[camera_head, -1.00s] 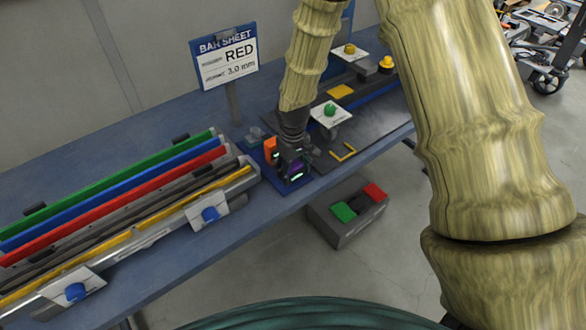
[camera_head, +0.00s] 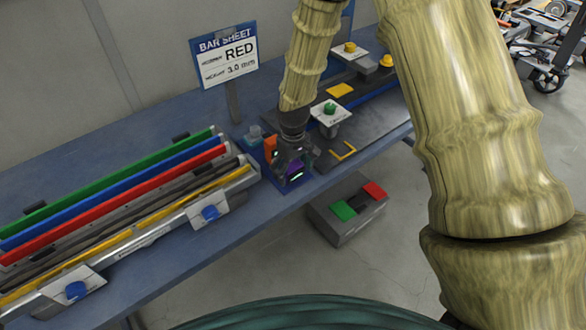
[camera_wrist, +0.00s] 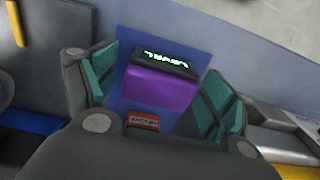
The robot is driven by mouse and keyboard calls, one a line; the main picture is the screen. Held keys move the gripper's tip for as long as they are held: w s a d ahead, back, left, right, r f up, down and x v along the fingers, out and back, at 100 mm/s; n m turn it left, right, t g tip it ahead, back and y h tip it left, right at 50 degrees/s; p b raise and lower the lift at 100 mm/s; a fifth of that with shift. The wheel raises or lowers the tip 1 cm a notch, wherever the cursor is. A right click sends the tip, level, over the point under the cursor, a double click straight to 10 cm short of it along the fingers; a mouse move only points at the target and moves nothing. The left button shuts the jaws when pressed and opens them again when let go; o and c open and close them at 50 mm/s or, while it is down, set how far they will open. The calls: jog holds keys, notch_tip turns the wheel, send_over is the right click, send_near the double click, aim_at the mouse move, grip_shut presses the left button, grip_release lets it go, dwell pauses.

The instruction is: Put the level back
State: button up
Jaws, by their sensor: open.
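The level (camera_wrist: 160,88) is a purple block with a black top and lit green lettering. It sits on a blue mat (camera_wrist: 188,44) in the wrist view, between the two open, teal-padded fingers of my gripper (camera_wrist: 161,78). Gaps show on both sides of it. In the head view my gripper (camera_head: 293,168) points down over the mat at the table's front edge, and the purple level (camera_head: 296,170) shows only partly beneath it. I cannot tell how far the fingertips reach down beside it.
An orange block (camera_wrist: 143,121) stands close to the level. Coloured bars (camera_head: 120,205) lie on a rack at left. A fixture with a green knob (camera_head: 330,108) is to the right. A grey box (camera_head: 345,225) sits below the table edge.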

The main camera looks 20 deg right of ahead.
notch_tip(320, 180, up, 12)
dwell(0.6)
jog(key=shift+f, duration=0.1)
dwell(0.4)
